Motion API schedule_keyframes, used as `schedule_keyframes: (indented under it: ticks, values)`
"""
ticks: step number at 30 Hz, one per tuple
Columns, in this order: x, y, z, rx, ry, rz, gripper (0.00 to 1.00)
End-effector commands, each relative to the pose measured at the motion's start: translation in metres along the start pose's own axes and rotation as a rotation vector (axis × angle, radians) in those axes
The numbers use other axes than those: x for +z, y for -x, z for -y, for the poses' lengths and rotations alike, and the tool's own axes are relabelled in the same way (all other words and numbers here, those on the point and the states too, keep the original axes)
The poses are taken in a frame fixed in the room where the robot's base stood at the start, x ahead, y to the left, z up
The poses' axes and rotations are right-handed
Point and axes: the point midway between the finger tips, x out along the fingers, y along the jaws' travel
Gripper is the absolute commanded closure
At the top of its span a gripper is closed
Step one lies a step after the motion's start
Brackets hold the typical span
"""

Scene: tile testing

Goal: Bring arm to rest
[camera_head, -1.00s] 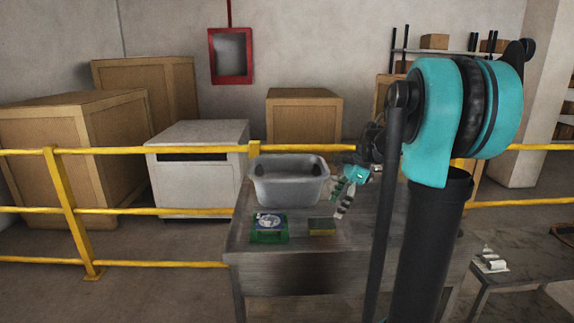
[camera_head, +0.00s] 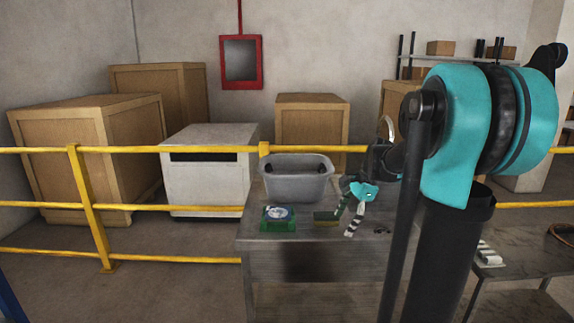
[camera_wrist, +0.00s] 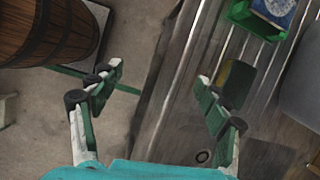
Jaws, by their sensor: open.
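My arm rises at the right of the head view, with a teal joint on a dark column. My gripper (camera_head: 349,217) hangs over the right part of the metal table (camera_head: 290,260), in front of the grey bin. In the wrist view my gripper (camera_wrist: 162,75) has its two fingers spread wide apart with nothing between them. The fingers are above the table edge, one over the floor side and one over the tabletop.
On the table are a grey bin (camera_head: 297,182), a green box with a blue-and-white tile (camera_head: 278,214) and a yellow-green sponge-like block (camera_head: 326,217). A yellow railing (camera_head: 160,208) runs behind.

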Motion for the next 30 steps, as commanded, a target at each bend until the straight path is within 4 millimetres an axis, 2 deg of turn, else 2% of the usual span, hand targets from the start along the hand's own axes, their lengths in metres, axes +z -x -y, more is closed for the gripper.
schedule_keyframes:
  ticks: [8,11,18,21,25,30]
  values:
    - [0.000,-0.029,-0.042,-0.030,0.289,-0.094,0.24]
    - [-0.001,-0.044,-0.065,-0.038,0.445,-0.148,0.24]
    - [-0.012,-0.095,-0.148,-0.017,1.006,-0.349,0.24]
    - [-0.018,-0.110,-0.176,0.011,1.211,-0.426,0.24]
    - [-0.023,-0.123,-0.199,0.044,1.384,-0.491,0.24]
    - [-0.026,-0.127,-0.208,0.062,1.459,-0.519,0.24]
